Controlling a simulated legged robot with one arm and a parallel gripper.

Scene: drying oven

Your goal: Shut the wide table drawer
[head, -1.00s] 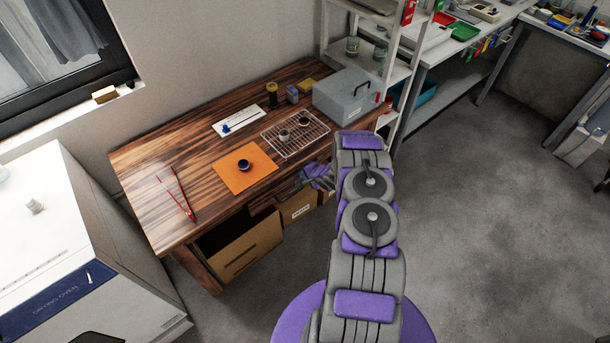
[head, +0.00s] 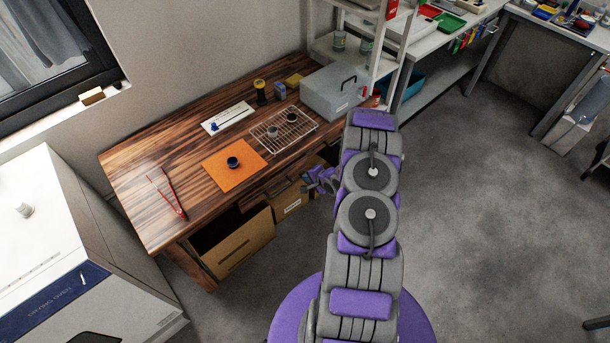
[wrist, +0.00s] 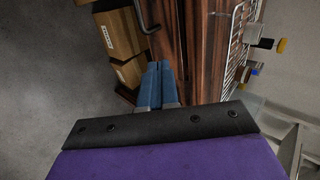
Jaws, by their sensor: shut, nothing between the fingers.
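The wooden table (head: 185,160) stands against the wall in the head view. The drawer front (wrist: 166,45) is a dark wood strip below the tabletop edge in the wrist view, with a black bar handle (wrist: 149,14). I cannot tell how far the drawer stands out, as the table edge and my arm hide much of it in the head view. My gripper (wrist: 155,66) is shut and empty, its blue fingers together, pointing at the wood front to one side of the handle. In the head view my gripper (head: 318,182) is near the table's front edge, partly hidden by my arm.
Cardboard boxes (head: 232,243) sit under the table. On top are an orange mat (head: 236,177), a wire rack (head: 290,139), red tweezers (head: 168,193) and a grey case (head: 328,97). A white drying oven (head: 60,230) stands left.

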